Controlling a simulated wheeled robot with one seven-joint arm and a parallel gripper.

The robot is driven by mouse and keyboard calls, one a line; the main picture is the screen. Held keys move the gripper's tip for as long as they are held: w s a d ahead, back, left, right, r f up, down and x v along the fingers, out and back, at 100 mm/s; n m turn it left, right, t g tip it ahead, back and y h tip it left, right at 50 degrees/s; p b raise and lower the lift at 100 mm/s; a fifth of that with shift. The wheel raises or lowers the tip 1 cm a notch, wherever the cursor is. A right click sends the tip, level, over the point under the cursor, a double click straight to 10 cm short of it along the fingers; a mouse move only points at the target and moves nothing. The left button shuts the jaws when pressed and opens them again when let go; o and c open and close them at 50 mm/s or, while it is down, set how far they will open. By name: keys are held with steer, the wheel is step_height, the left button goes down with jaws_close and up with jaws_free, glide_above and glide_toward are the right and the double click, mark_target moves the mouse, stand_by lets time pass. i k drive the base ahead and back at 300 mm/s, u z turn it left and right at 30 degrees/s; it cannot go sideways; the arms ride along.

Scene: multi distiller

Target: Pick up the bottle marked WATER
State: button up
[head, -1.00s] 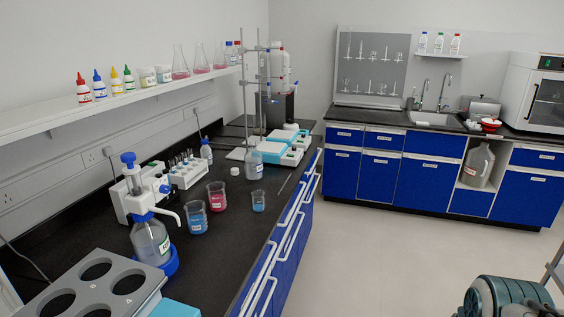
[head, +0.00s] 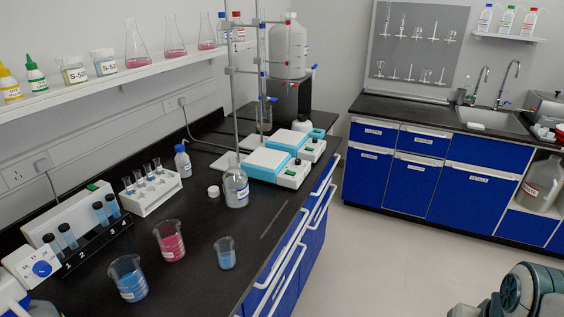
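I cannot read the word WATER on any bottle. A clear bottle (head: 236,186) with a white and blue label stands upright on the black bench, in front of the hotplates. A small white bottle with a blue cap (head: 183,161) stands behind it to the left, near the wall. Wash bottles with a blue cap (head: 486,18), a green cap (head: 507,20) and a red cap (head: 529,22) stand on the small shelf at the far right. Part of my arm shows at the lower right. My gripper is not in view.
A blue beaker (head: 128,280), a pink beaker (head: 170,243) and a small blue beaker (head: 226,256) stand on the near bench. Test tube racks are behind them. A tall stand (head: 232,100) rises beside the hotplates (head: 268,163). The floor (head: 370,260) is clear between the counters.

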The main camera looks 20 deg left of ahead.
mark_target(234, 180)
steer(key=i, duration=1.6)
steer(key=u, duration=3.65)
steer(key=i, duration=0.5)
steer(key=z, duration=0.05)
